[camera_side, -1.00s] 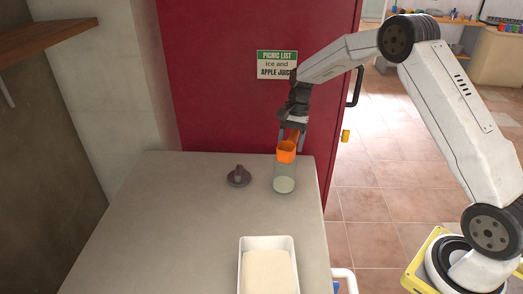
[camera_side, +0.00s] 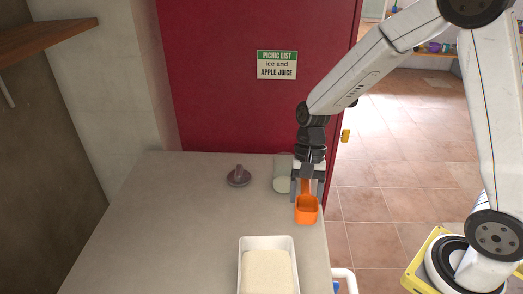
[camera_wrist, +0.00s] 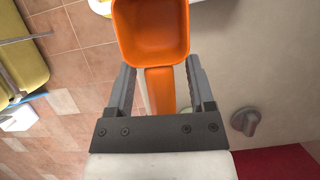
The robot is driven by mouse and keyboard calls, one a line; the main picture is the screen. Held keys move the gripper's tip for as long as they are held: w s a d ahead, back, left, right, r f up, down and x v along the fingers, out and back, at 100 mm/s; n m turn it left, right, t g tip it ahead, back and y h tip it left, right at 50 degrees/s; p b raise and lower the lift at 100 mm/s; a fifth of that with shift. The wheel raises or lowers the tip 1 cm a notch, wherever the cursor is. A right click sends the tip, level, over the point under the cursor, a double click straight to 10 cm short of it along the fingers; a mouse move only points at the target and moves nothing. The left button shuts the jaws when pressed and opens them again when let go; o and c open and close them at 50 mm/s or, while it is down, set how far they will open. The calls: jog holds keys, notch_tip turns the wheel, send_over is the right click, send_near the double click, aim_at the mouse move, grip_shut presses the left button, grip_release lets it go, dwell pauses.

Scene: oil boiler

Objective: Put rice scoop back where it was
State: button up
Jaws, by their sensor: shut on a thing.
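The orange rice scoop (camera_side: 307,211) is held by its handle in my gripper (camera_side: 308,181), with its square cup hanging down toward the front of the counter. In the wrist view the scoop (camera_wrist: 152,32) shows its open cup, which looks empty, and its handle lies between the fingers of my gripper (camera_wrist: 158,80). A clear jar (camera_side: 282,176) with pale contents at its bottom stands just left of and behind the gripper, partly hidden by it. A dark lid with a knob (camera_side: 238,178) lies left of the jar.
A white container of rice-like contents (camera_side: 241,262) stands at the counter's front. The grey counter (camera_side: 180,220) is clear on the left. Its right edge is close to the scoop. A red door (camera_side: 230,100) rises behind.

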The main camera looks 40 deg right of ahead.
aim_at(313, 204)
jog(key=shift+s+a, duration=0.3)
jog(key=shift+s, duration=0.55)
jog(key=shift+s+a, duration=0.3)
jog(key=shift+s, duration=0.55)
jog(key=shift+w+f, duration=0.1)
jog(key=shift+w, duration=0.05)
jog(key=w+f, duration=0.2)
jog(key=w, duration=0.2)
jog(key=w+a+f, duration=0.1)
jog(key=w+f, duration=0.2)
jog(key=w, duration=0.1)
jog(key=w+a+f, duration=0.1)
jog(key=w+f, duration=0.2)
jog(key=w, duration=0.1)
jog(key=shift+w+f, duration=0.55)
jog(key=shift+f, duration=0.1)
jog(key=shift+w+f, duration=0.3)
jog(key=shift+f, duration=1.5)
